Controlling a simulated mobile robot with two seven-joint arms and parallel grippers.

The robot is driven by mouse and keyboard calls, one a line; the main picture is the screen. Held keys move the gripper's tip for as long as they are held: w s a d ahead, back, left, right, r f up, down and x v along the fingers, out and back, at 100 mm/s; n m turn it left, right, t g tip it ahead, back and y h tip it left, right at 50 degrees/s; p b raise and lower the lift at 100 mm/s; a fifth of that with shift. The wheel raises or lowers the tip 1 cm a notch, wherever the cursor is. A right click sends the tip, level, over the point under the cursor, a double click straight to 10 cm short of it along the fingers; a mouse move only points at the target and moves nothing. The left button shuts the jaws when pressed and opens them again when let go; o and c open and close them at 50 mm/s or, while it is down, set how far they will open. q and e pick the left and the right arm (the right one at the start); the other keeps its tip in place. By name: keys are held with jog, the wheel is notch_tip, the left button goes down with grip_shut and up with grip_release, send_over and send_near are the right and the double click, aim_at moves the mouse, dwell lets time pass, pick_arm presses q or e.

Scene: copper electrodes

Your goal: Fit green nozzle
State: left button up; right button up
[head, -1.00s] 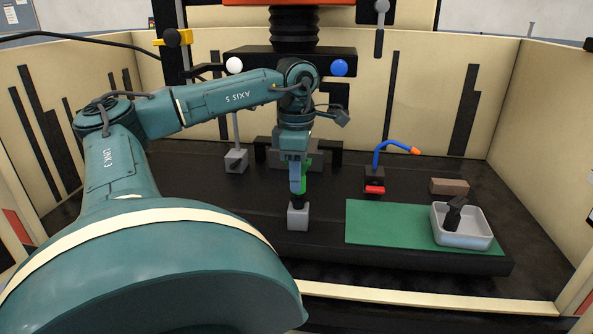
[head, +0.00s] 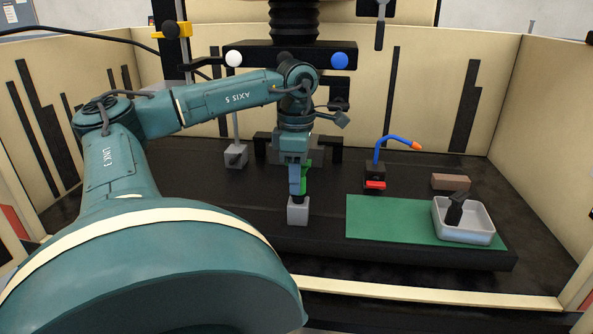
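My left gripper (head: 299,190) points straight down near the middle of the head view. The green nozzle (head: 307,176) shows at its fingers, partly hidden by them, and the gripper looks shut on it. A dark lower end sits right at the top of a small grey block (head: 298,213). I cannot tell whether it touches the block or enters it. My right gripper is not in view.
A green mat (head: 385,222) lies to the right, with a grey tray (head: 466,238) holding a black part (head: 455,211). Behind are a brown block (head: 450,182) and a blue hose with an orange tip (head: 391,147). Another grey block (head: 236,157) stands back left.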

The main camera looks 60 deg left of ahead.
pick_arm(q)
jog(key=o, duration=0.3)
notch_tip(320, 180, up, 12)
jog(key=p, duration=0.4)
jog(key=shift+p, duration=0.3)
jog(key=shift+r+p, duration=0.6)
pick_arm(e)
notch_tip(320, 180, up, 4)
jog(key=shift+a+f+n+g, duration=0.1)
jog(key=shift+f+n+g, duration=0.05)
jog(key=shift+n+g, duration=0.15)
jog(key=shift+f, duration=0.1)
